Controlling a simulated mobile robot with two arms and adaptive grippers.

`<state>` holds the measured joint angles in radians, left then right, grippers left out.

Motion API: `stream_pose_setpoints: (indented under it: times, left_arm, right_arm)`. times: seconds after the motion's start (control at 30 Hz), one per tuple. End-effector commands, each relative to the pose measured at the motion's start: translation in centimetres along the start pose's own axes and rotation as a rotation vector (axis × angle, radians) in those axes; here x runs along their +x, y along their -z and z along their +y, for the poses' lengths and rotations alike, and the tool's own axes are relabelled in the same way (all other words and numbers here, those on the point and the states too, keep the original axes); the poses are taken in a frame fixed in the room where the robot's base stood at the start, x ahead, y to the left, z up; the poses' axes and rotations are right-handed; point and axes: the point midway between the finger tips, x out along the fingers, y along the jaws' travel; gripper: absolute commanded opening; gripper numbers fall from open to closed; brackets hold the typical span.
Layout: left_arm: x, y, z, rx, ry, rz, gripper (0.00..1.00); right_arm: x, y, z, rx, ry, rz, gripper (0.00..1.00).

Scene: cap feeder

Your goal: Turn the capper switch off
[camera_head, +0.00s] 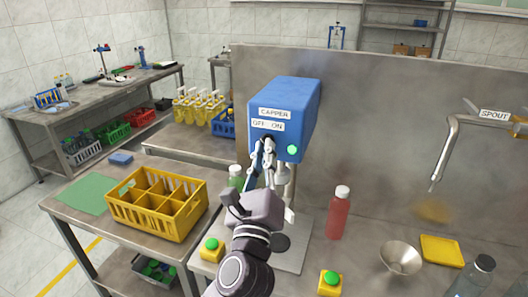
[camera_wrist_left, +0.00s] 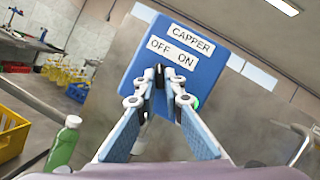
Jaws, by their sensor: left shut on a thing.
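The blue capper box (camera_head: 282,105) stands at the back of the steel bench, labelled CAPPER, with OFF on the left and ON on the right below. A round green light (camera_head: 292,150) is on its front, partly hidden in the left wrist view. My left gripper (camera_head: 268,145) is at the front of the box, below the OFF and ON labels. In the left wrist view its fingertips (camera_wrist_left: 167,78) are shut on the dark switch knob (camera_wrist_left: 160,76). The fingers cover much of the knob, so I cannot tell which way it points.
A green-filled bottle (camera_wrist_left: 64,143) stands left of the capper. A red bottle (camera_head: 337,212) and a metal funnel (camera_head: 400,258) are to the right. Yellow button boxes (camera_head: 211,250) sit near the front. A yellow crate (camera_head: 160,216) is on the left table. The spout (camera_head: 445,140) is at right.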

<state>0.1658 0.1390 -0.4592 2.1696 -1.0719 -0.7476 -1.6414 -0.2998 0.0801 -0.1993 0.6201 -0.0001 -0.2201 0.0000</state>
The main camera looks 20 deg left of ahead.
Motion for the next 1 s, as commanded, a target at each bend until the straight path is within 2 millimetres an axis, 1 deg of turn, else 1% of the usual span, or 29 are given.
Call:
stream_pose_setpoints:
  times: [0.03,0.37,0.4,0.5,0.57,0.9,1.0]
  left_arm:
    - [0.16,-0.56,-0.20,-0.005,0.003,-0.011,0.00]
    - [0.17,-0.61,-0.25,-0.008,0.004,-0.012,0.00]
    - [0.17,-0.62,-0.25,-0.008,0.004,-0.012,0.10]
    - [0.15,-0.52,-0.23,-0.008,0.004,-0.010,0.21]
    - [0.12,-0.43,-0.19,-0.008,0.003,-0.008,0.26]
    - [0.03,-0.16,-0.08,-0.006,0.000,-0.003,0.26]
    - [-0.26,-0.08,-0.06,-0.006,0.000,-0.002,0.26]
  right_arm:
    - [-0.06,0.01,0.04,0.000,0.000,0.000,0.65]
    - [-0.07,0.01,0.06,0.000,-0.001,0.000,0.65]
    - [-0.07,0.01,0.06,0.000,-0.001,0.000,0.65]
    - [-0.06,0.00,0.05,0.000,-0.001,0.000,0.65]
    - [-0.06,0.00,0.05,0.000,-0.001,0.000,0.65]
    - [-0.02,-0.03,0.09,-0.002,-0.001,0.000,0.65]
    - [-0.01,-0.06,0.14,-0.002,-0.001,-0.001,0.65]
